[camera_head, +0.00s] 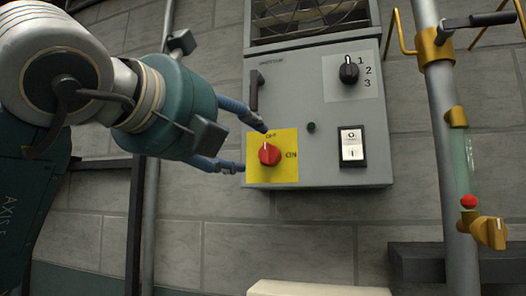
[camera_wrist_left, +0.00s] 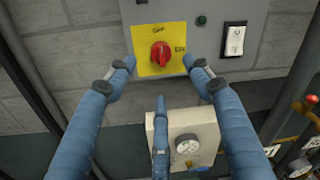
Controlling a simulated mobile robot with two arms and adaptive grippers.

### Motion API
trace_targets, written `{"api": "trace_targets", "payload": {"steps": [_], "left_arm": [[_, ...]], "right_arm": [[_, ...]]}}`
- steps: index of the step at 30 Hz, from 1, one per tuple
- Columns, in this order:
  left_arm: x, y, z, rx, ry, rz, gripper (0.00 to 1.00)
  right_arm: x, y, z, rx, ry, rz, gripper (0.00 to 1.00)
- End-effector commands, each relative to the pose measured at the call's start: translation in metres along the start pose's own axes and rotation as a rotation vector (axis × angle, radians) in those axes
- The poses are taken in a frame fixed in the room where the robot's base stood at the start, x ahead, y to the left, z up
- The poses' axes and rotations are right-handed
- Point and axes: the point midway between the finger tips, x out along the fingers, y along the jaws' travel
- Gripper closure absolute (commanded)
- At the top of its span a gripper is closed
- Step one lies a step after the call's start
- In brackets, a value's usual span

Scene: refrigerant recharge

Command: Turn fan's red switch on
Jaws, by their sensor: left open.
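The red switch (camera_head: 269,154) is a round knob on a yellow plate (camera_head: 286,172) at the lower left of the grey control box (camera_head: 318,100). Its white mark points up toward the upper label, and "ON" is printed to its right. My left gripper (camera_head: 250,150) is open at the plate's left edge in the head view. In the left wrist view the red switch (camera_wrist_left: 160,54) shows beyond and between the spread blue fingers (camera_wrist_left: 160,75), with nothing held. Contact between fingers and knob is not visible. My right gripper is not in view.
The box also has a black selector (camera_head: 349,71) marked 1, 2, 3, a white rocker switch (camera_head: 352,146) and a black handle (camera_head: 254,91). A pipe with a yellow valve (camera_head: 490,232) stands at right.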

Motion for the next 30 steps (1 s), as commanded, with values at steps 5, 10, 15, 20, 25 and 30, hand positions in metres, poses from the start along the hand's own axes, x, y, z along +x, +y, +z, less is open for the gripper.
{"api": "trace_targets", "payload": {"steps": [5,10,15,20,25,30], "left_arm": [[0.025,-0.001,0.002,0.000,0.006,0.003,0.48],[0.059,-0.002,0.002,-0.001,0.007,0.002,0.48],[0.086,-0.002,0.001,0.001,0.007,0.000,0.48],[0.102,-0.001,0.000,0.002,0.005,0.000,0.48],[0.106,0.000,-0.002,0.002,0.004,-0.002,0.48],[0.106,0.000,-0.002,0.002,0.004,-0.002,0.48]], "right_arm": [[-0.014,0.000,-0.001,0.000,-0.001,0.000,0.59],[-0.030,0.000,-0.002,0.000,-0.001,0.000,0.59],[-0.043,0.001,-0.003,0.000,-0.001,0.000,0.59],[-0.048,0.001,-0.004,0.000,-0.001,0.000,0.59],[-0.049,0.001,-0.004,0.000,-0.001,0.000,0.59],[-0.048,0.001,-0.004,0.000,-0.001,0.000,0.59]]}}
